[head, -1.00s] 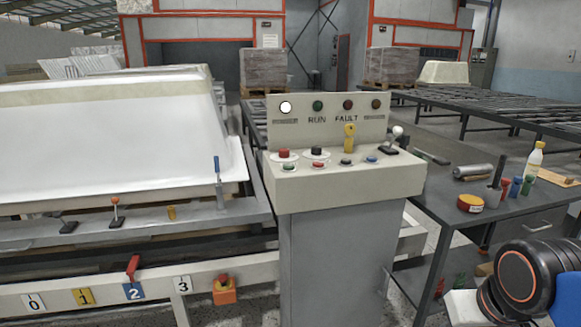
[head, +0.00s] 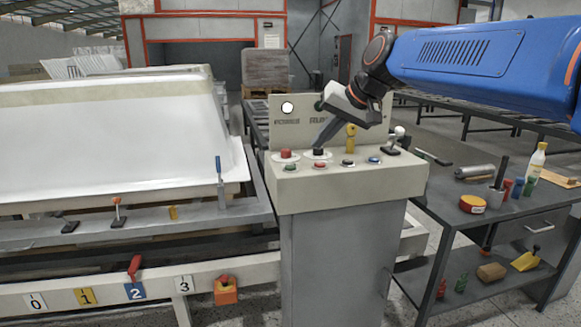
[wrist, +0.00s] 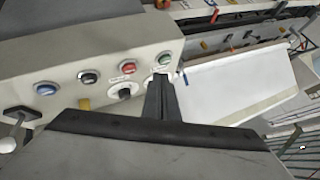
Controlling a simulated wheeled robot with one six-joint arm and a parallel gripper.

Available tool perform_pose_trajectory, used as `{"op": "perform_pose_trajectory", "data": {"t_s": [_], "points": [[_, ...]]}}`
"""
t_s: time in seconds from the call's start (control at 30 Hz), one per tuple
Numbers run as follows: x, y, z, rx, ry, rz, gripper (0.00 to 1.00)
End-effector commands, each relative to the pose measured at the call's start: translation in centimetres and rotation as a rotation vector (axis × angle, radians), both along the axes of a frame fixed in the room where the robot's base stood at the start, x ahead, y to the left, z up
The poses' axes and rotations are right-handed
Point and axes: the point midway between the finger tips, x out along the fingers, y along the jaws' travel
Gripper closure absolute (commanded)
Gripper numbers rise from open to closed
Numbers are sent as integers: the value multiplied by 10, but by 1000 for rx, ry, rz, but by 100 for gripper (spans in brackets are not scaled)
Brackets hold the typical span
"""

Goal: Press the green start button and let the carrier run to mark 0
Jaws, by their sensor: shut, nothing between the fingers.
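The green button (head: 290,167) is at the front left of the beige console (head: 345,188). It also shows in the wrist view (wrist: 164,59), just beyond my fingertips. In the wrist view the shut fingers (wrist: 160,80) cover part of a white button plate. The red pointer (head: 134,266) stands above mark 2 (head: 135,291); mark 0 (head: 36,302) is further left.
Also on the console are a red mushroom button (head: 287,154), a small red button (head: 320,166), a blue button (head: 373,160), a yellow handle (head: 350,137) and a joystick (head: 395,138). A white lamp (head: 287,108) is bright. A tool table (head: 450,205) stands right.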

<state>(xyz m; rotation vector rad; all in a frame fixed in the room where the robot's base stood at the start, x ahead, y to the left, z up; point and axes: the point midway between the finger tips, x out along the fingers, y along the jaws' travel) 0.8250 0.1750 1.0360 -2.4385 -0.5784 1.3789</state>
Motion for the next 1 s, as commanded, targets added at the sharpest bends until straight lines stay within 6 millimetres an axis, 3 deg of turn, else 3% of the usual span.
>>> {"op": "perform_pose_trajectory", "data": {"t_s": [0.1, 0.3, 0.77, 1.0], "points": [[29, 35, 16, 44, -4, 25, 100], [51, 66, 30, 89, -8, 46, 100], [55, 71, 32, 96, -7, 49, 100], [54, 70, 16, 95, -6, 49, 100]]}}
